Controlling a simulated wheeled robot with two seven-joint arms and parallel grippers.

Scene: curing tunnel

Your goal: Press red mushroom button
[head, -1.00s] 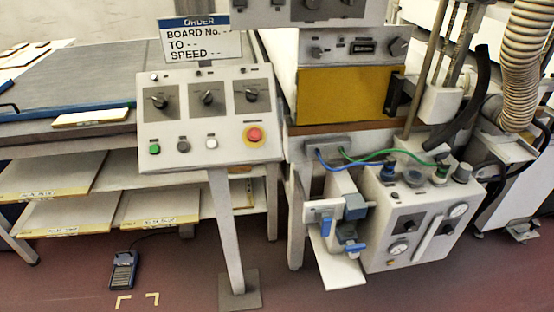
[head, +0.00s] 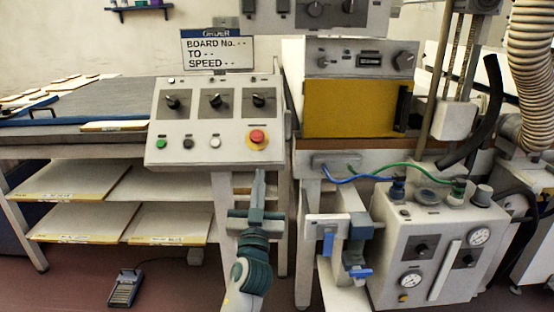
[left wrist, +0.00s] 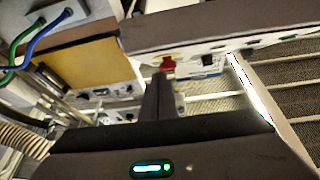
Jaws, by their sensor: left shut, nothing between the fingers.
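The red mushroom button (head: 257,137) sits on a yellow ring at the lower right of the sloped control panel (head: 190,150) in the head view. In the left wrist view the red button (left wrist: 168,63) shows just beyond my fingertips, near the panel's edge. My left gripper (head: 260,176) is shut and empty, pointing up just below the button at the panel's lower edge. It also shows in the left wrist view (left wrist: 159,78). I cannot tell exactly how far its tips are from the button. My right gripper is in neither view.
The panel also bears a green button (head: 160,143), a black one, a white one and three knobs. An order sign (head: 217,50) stands behind it. A valve box (head: 420,250) with gauges and hoses stands at right. A foot pedal (head: 123,288) lies on the floor.

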